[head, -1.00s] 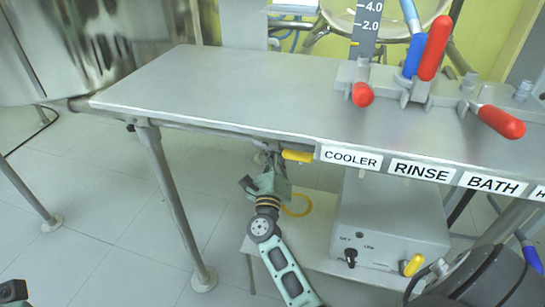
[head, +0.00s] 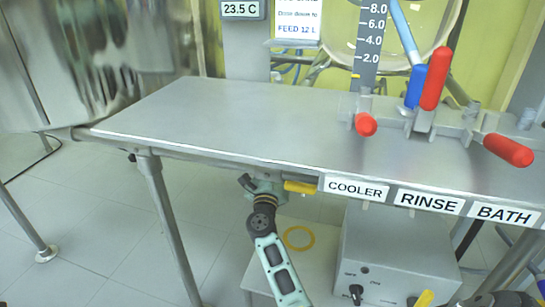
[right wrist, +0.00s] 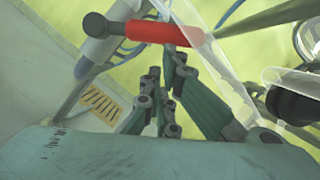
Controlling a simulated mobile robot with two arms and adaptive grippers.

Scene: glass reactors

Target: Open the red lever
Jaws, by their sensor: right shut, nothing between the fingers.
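A red lever (right wrist: 165,32) lies roughly crosswise near the top of the right wrist view, with a grey piece at its left end. The fingers of my right gripper (right wrist: 165,72) are shut and empty just below it in that view; I cannot tell whether they touch it. Red handles stand on the tabletop: one upright (head: 434,80), one short (head: 366,124), one slanted at the right (head: 508,150).
The metal table (head: 240,115) is mostly bare at the left. Labels COOLER (head: 354,188), RINSE (head: 429,201) and BATH (head: 505,213) line its front edge. A grey box (head: 395,255) stands below. A blue handle (head: 415,86) is beside the upright red one.

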